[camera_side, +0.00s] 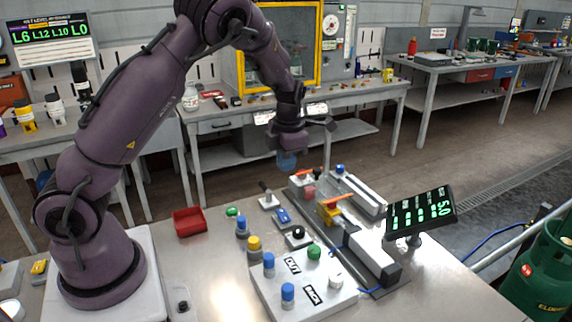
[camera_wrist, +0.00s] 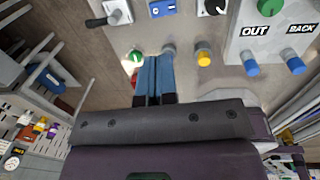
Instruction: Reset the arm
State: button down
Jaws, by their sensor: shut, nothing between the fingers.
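My gripper (camera_side: 287,160) hangs from my bent purple arm, high above the far side of the steel worktable (camera_side: 205,270). Its blue fingers point down and are shut with nothing between them. In the wrist view the fingers (camera_wrist: 154,62) lie side by side and partly hide what is behind them. A white control box (camera_side: 327,303) with "OUT" and "BACK" labels and several coloured buttons stands near the front of the table. It also shows in the wrist view (camera_wrist: 284,44) at the upper right.
A yellow button (camera_side: 254,243), a blue button (camera_side: 242,227) and a green button (camera_side: 232,212) stand left of the box. A red tray (camera_side: 188,221) is near my base. A conveyor unit (camera_side: 365,255) and a tilted display (camera_side: 421,213) stand to the right.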

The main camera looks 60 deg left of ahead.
jog(key=s+d+r+m+t, duration=0.2)
jog(key=s+d+r+m, duration=0.3)
jog(key=m, duration=0.7)
jog(key=s+d+r+m+t, duration=0.1)
jog(key=s+d+r+m, duration=0.5)
jog(key=m, duration=0.6)
jog(key=s+d+r+m+t+h, duration=0.1)
jog(key=s+d+r+m, duration=0.4)
jog(key=m, duration=0.7)
jog(key=s+r+t, duration=0.1)
jog(key=s+r, duration=0.1)
jog(key=s, duration=0.1)
jog(key=shift+s+d+t, duration=0.3)
jog(key=shift+s+d, duration=0.05)
